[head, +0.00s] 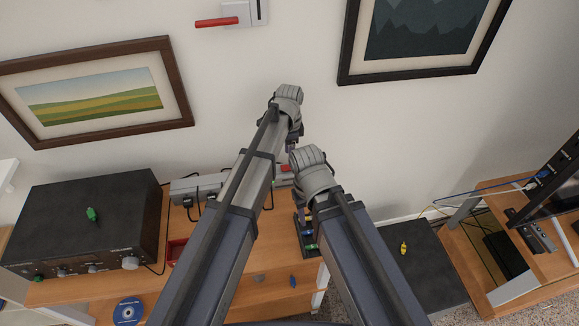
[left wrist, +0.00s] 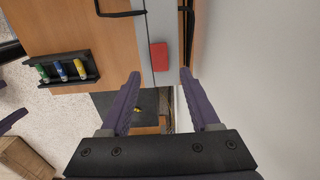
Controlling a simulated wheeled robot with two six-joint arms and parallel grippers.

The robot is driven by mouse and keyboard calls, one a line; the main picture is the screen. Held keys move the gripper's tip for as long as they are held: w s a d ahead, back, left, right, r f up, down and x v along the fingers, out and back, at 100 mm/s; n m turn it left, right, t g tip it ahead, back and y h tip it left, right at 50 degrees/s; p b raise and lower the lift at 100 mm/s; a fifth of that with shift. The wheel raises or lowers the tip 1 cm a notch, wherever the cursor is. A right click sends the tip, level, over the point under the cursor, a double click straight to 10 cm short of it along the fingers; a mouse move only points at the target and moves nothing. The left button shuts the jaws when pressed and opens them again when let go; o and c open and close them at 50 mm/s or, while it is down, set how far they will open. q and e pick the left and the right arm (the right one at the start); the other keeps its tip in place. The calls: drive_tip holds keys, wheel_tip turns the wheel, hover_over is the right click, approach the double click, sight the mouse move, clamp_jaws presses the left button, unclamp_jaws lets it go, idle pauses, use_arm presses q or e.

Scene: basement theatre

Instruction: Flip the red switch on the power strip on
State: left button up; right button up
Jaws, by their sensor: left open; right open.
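The grey power strip (head: 195,187) lies along the back of the wooden desk against the wall, partly hidden by my left arm. Its red switch (head: 285,168) shows between my arms, and large in the left wrist view (left wrist: 158,57). My left gripper (left wrist: 160,74) is open and empty, its fingertips on either side of the strip near the switch's lower end in that view. Whether it touches the strip I cannot tell. My right gripper (head: 308,208) is open, pointing down near the desk's right end, largely hidden by its own wrist.
A black rack (left wrist: 62,71) with coloured cylinders is on the desk near the strip. A black amplifier (head: 85,215) stands at left. A wall box with a red lever (head: 216,22) is above. A dark speaker-like box (head: 425,265) stands to the right, beside a wooden shelf (head: 500,215).

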sight(288, 167)
use_arm(q)
wheel_tip(288, 167, down, 5)
drive_tip(key=b, duration=0.3)
drive_tip(key=shift+r+b, duration=0.2)
drive_tip(key=shift+b, duration=0.1)
use_arm(e)
wheel_tip(288, 167, down, 5)
drive_tip(key=shift+r, duration=0.2)
drive_tip(key=shift+r, duration=0.1)
use_arm(q)
clamp_jaws()
